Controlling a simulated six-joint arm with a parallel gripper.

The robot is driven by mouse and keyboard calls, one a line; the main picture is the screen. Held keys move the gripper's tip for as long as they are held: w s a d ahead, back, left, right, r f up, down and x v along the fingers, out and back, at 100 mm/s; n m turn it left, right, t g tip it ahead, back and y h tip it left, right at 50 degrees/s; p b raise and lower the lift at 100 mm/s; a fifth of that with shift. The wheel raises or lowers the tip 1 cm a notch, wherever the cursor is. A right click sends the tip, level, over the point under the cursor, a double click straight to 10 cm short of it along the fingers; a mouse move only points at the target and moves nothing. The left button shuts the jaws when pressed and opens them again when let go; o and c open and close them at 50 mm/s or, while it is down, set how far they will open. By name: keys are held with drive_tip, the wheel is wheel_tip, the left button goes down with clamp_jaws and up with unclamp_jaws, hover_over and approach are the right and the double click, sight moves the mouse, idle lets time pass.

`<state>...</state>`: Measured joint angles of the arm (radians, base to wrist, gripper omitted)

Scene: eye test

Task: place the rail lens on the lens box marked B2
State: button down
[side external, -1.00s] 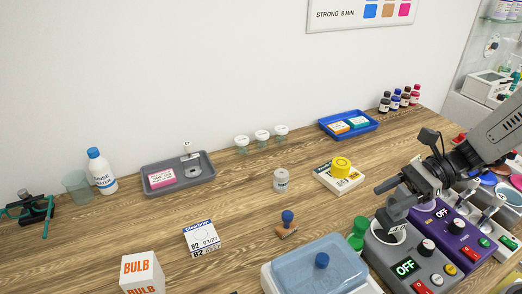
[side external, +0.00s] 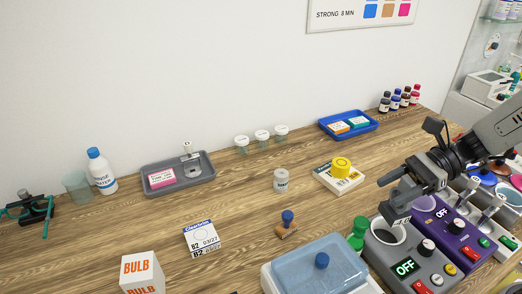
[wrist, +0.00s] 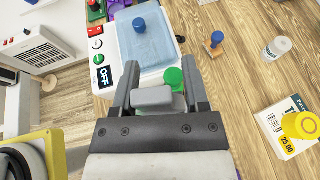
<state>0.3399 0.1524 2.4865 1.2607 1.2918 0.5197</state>
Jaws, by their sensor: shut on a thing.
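The lens box marked B2 (side external: 202,241) is a white box with a blue brand strip. It lies on the table at the front left, with its top clear. My gripper (side external: 403,201) is at the right, raised just above the round well of the grey device (side external: 388,230). It is shut on a small grey piece (wrist: 152,97), which I take for the rail lens. A small lettered part of it (side external: 402,218) shows below the jaws; the rest is hidden. The box is far to the left of my gripper and does not show in the wrist view.
Between my gripper and the box stand a lidded blue tank (side external: 318,262), a green bottle (side external: 359,230) and a blue-knobbed stamp (side external: 288,222). A BULB box (side external: 142,274) is in front of the B2 box. A grey tray (side external: 206,178) lies behind. Bare table surrounds the B2 box.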

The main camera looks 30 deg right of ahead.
sight(388, 209)
wheel_tip(388, 209, up, 6)
drive_tip(key=w+a+n+g, duration=0.1)
drive_tip(key=w+a+g, duration=0.1)
drive_tip(key=w+a, duration=0.9)
drive_tip(key=a, duration=1.5)
drive_tip(key=shift+n+g, duration=0.3)
drive_tip(key=shift+n, duration=0.1)
drive_tip(key=f, duration=0.5)
drive_tip(key=shift+s+a, duration=0.3)
drive_tip(key=shift+a, duration=0.05)
drive_tip(key=w+a+f, duration=0.7)
drive_tip(key=w+f, duration=0.2)
drive_tip(key=w, duration=0.2)
drive_tip(key=shift+a+f, duration=0.15)
drive_tip(key=shift+a, duration=0.15)
